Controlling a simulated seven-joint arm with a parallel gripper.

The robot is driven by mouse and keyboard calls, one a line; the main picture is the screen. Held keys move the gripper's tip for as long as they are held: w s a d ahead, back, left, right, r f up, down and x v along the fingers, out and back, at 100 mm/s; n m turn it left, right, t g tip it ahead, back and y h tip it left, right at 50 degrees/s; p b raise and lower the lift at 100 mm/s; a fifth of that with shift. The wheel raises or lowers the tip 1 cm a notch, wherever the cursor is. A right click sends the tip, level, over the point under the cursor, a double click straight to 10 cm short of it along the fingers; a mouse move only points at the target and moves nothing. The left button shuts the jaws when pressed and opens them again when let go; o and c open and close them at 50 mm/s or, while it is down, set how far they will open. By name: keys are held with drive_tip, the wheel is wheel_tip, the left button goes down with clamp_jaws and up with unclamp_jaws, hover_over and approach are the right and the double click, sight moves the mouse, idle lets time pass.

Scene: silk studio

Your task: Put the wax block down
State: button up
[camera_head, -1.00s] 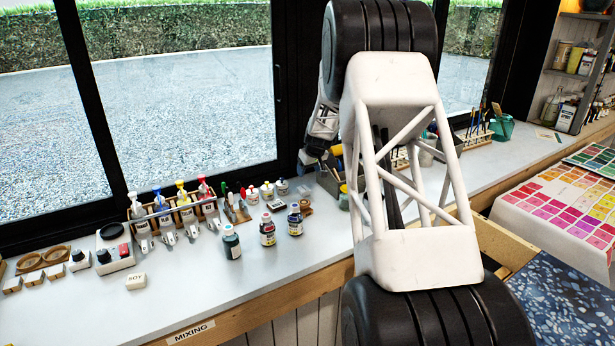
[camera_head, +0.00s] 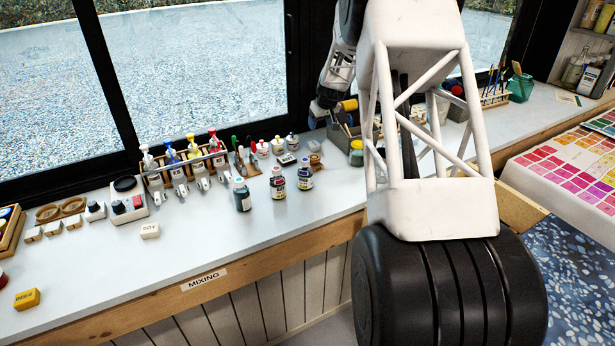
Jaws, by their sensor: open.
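A small pale block marked SOY (camera_head: 150,231) lies on the white bench top, in front of the black-and-white device. A yellow block, its label seeming to read BEES (camera_head: 27,299), lies near the bench's front edge at the far left. I cannot tell which of them is the task's wax block. Both lie free, with nothing holding them. My gripper (camera_head: 320,108) is small and dark at the end of my arm, over the back of the bench by the window, far to the right of both blocks. It is open; its fingers are hard to make out, and I see nothing held.
A rack of colour bottles (camera_head: 186,172) stands at the back, with several jars (camera_head: 242,195) in front. A box of tools (camera_head: 345,140) is below my gripper. A wooden tray (camera_head: 10,225) stands at the left edge. The bench front above the MIXING label (camera_head: 204,280) is clear.

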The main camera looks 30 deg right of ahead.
drive_tip(key=s+a+r, duration=0.8)
drive_tip(key=s+a, duration=0.4)
drive_tip(key=a, duration=0.1)
drive_tip(key=s+a+r, duration=0.9)
drive_tip(key=s+a, duration=0.2)
drive_tip(key=a, duration=0.1)
drive_tip(key=s+a+f, duration=0.1)
drive_tip(key=s+a, duration=0.3)
drive_tip(key=s, duration=0.7)
drive_tip(key=s+a+f+g, duration=0.1)
drive_tip(key=s+a, duration=0.4)
drive_tip(key=s, duration=0.6)
drive_tip(key=s+a, duration=0.4)
drive_tip(key=s, duration=0.7)
drive_tip(key=shift+s+a+f+g, duration=0.15)
drive_tip(key=shift+s+f+g, duration=0.05)
drive_tip(key=shift+f+g, duration=0.2)
